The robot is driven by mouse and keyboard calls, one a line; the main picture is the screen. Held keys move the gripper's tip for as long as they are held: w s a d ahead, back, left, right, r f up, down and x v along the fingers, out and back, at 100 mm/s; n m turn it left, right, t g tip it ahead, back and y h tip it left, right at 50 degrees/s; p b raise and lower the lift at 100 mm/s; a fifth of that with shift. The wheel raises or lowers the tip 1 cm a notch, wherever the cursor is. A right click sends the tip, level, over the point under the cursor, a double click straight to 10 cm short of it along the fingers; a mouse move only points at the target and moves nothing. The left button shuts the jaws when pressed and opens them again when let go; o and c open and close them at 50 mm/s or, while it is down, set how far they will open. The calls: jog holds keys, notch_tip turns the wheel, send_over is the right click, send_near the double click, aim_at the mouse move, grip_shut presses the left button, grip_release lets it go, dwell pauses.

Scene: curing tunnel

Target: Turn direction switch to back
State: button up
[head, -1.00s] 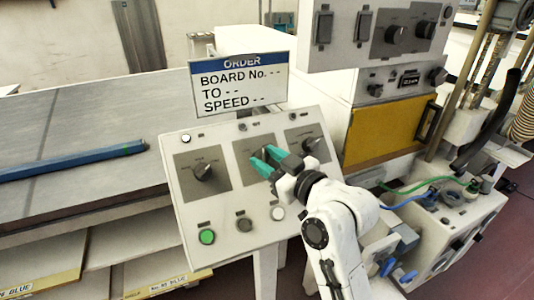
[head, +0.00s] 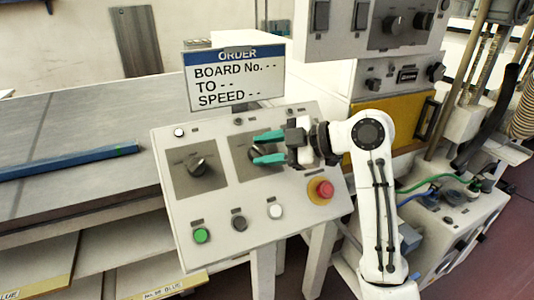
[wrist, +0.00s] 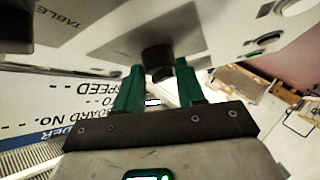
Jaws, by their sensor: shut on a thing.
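The sloped control panel (head: 183,228) carries rotary knobs on dark plates in a row. My gripper (head: 256,148) is at the middle knob (head: 254,152), with its teal fingers pointing left across the panel. In the wrist view, the black middle knob (wrist: 157,60) stands between the two fingertips of my gripper (wrist: 158,78), which is shut on it. The fingers hide much of this knob, and I cannot read its label or pointer position. The left knob (head: 197,166) is clear of my gripper. My gripper and arm cover the panel's right knob.
The lower panel row has a green button (head: 201,236), a dark button (head: 239,223), a white button (head: 275,211) and a red mushroom button (head: 324,189). The ORDER sign (head: 236,78) stands behind the panel. A blue bar (head: 70,162) lies on the table at left.

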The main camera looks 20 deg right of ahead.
jog(key=shift+n+g, duration=0.5)
jog(key=shift+n, duration=0.1)
jog(key=o, duration=1)
jog(key=shift+w, duration=0.1)
jog(key=shift+o, duration=0.2)
jog(key=b+v, duration=0.1)
jog(key=v, duration=1)
jog(key=shift+w, duration=0.1)
